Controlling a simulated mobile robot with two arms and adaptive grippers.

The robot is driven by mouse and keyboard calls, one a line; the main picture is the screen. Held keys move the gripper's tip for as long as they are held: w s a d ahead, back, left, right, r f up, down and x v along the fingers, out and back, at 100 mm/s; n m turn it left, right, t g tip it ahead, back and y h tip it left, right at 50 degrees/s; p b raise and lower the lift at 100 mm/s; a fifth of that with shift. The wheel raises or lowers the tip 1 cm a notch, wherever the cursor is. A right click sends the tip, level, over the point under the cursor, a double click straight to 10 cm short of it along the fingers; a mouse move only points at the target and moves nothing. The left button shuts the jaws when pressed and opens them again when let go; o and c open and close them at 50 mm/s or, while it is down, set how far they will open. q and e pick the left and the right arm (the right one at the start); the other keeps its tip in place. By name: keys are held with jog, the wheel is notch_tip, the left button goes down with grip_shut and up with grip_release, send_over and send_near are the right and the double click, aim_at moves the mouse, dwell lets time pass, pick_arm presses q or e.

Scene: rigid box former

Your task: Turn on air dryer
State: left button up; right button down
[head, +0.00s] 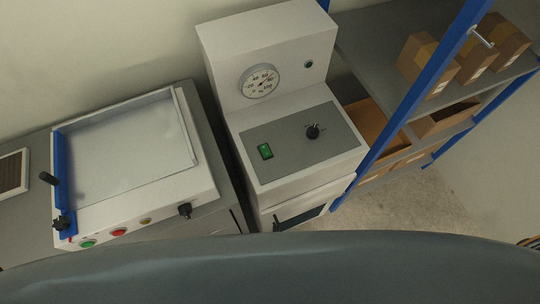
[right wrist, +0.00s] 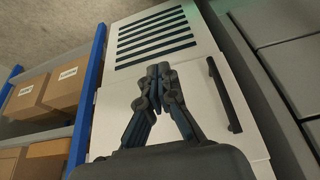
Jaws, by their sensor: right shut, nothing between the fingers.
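The air dryer appears to be the white cabinet (head: 270,40) in the middle of the head view. It has a round dial gauge (head: 260,81) on its upright back panel. On its grey sloped panel are a green rocker switch (head: 265,151) and a black knob (head: 313,131). I cannot tell the switch's position for sure. My right gripper (right wrist: 158,70) is shut and empty in the right wrist view, in front of a white cabinet front (right wrist: 110,105) with dark vent slots and a black bar handle (right wrist: 224,95). Neither gripper shows in the head view.
Left of the cabinet stands a bench machine with a pale tray top (head: 125,145), a blue bar and several buttons. A blue-framed shelf (head: 400,100) with cardboard boxes (head: 427,62) stands close on the right. Bare floor (head: 410,190) shows below the shelf.

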jog(key=w+a+r+t, duration=0.1)
jog(key=w+a+r, duration=0.1)
jog(key=r, duration=0.7)
jog(key=w+a+r+t+y+b, duration=0.1)
jog(key=w+a+r+t, duration=0.1)
jog(key=w+r, duration=0.3)
jog(key=w+a+r+t+b, duration=0.1)
jog(key=w+a+r+t, duration=0.1)
jog(key=r, duration=1)
jog(key=shift+w+a+r+y, duration=0.2)
jog(key=shift+w+a, duration=0.1)
jog(key=shift+w, duration=0.3)
jog(key=shift+w+a+r+y, duration=0.15)
jog(key=shift+w+a+y, duration=0.1)
jog(key=shift+w, duration=0.35)
jog(key=a+r+t+y, duration=0.1)
jog(key=a+r+t, duration=0.2)
jog(key=r, duration=0.6)
jog(key=shift+w+a+r+t, duration=0.25)
jog(key=shift+w+r+t, duration=0.05)
jog(key=shift+w+r, duration=0.1)
jog(key=shift+y, duration=0.25)
jog(key=p, duration=0.1)
send_over(270, 162)
notch_tip(270, 162, down, 3)
jog(key=shift+w+f, duration=0.1)
jog(key=shift+f, duration=0.05)
notch_tip(270, 162, down, 3)
jog(key=shift+r, duration=0.15)
jog(key=shift+f, duration=0.85)
